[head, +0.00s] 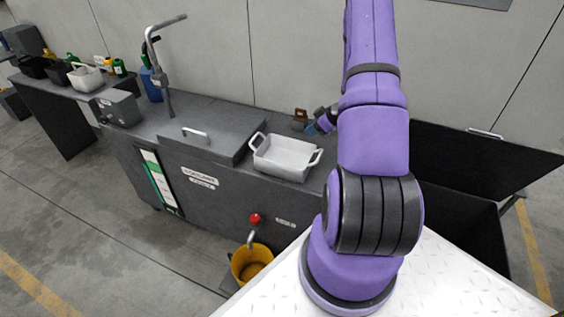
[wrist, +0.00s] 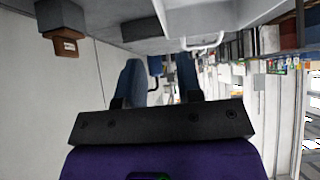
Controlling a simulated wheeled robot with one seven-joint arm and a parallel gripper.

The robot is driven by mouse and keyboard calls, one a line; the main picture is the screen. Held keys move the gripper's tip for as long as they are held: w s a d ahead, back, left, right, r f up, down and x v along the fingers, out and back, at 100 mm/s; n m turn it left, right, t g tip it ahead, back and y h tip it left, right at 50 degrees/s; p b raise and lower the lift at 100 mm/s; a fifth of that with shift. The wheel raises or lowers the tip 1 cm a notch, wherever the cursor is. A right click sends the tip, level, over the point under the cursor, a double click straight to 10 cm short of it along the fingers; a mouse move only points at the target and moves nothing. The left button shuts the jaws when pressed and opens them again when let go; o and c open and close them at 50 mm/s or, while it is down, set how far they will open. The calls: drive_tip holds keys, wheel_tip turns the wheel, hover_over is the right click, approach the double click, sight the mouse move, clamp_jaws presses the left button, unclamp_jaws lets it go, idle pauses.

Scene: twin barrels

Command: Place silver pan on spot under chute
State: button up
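A pale silver-white rectangular pan (head: 285,157) with a loop handle at each end sits upright on the dark grey counter, right of a lid. Part of a pale pan (wrist: 220,17) and its handle show at the top of the wrist view. My gripper (head: 312,127) is behind the pan near the counter's back edge, apart from it. In the wrist view its two blue fingers (wrist: 158,70) are spread with nothing held between them. A bent metal pipe (head: 165,60) rises from the counter's left part. I cannot tell which part is the chute or where its spot is.
A grey lid (head: 196,138) with a handle lies left of the pan. A brown block (head: 300,115) is by the wall near my gripper. A yellow bucket (head: 251,265) stands below a red-knobbed spout. Another pale pan (head: 86,79) and dark ones stand on the far-left bench.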

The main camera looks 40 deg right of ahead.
sight(293, 140)
drive_tip(key=shift+w+a+f, duration=0.2)
drive_tip(key=shift+f, duration=0.3)
drive_tip(key=x, duration=1)
clamp_jaws()
